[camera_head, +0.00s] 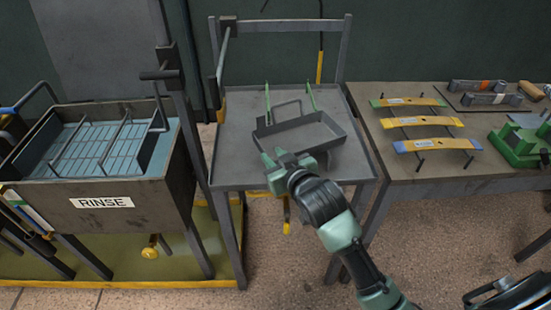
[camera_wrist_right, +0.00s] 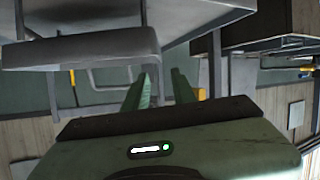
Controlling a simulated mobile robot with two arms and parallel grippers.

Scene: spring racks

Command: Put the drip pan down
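The drip pan (camera_head: 316,136) is a shallow grey rectangular tray with low walls. My right gripper (camera_head: 279,157) is at the pan's near left side; exact contact is hard to tell. My left gripper is not in view.
Two green prongs (camera_head: 312,97) and a wire loop stand behind the pan. The stand has an upright frame (camera_head: 285,25). A rinse tank (camera_head: 100,203) with a rack stands left. The right table (camera_head: 400,168) holds springs and a green fixture (camera_head: 522,145).

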